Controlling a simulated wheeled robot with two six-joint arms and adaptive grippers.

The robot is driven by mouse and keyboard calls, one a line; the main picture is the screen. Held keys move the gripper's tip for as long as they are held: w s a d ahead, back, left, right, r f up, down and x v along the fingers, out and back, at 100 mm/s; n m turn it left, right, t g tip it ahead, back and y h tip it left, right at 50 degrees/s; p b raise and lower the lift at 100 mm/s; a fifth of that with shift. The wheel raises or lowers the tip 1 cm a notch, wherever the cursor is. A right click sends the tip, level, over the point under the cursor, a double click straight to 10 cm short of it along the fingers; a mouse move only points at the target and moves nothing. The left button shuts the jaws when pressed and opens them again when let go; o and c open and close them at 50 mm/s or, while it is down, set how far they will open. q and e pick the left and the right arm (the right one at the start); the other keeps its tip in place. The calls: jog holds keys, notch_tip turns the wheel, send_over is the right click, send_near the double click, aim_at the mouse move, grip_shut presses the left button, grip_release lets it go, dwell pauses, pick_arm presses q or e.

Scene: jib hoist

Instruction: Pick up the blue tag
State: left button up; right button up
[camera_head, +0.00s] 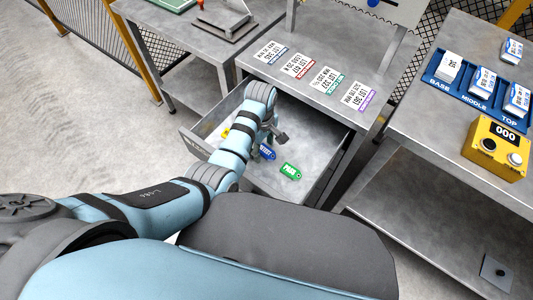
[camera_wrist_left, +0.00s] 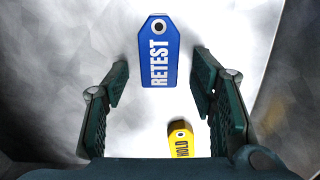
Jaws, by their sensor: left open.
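The blue tag (camera_head: 267,152) lies flat in the open drawer, partly hidden by my left gripper in the head view. In the left wrist view the blue tag (camera_wrist_left: 158,52) reads RETEST and lies ahead of the fingertips, between their lines. My left gripper (camera_head: 272,132) is open and empty above the drawer floor; its two fingers also show in the left wrist view (camera_wrist_left: 160,84). My right gripper is not in view.
A green tag (camera_head: 290,171) and a yellow tag (camera_wrist_left: 180,140) also lie in the drawer (camera_head: 325,141). Drawer walls surround them. Several lot labels (camera_head: 326,80) lie on the bench above. At right are a blue tray (camera_head: 463,92) and a yellow counter box (camera_head: 495,149).

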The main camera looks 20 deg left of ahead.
pick_arm(q)
jog(key=shift+r, duration=0.1)
jog(key=c, duration=1)
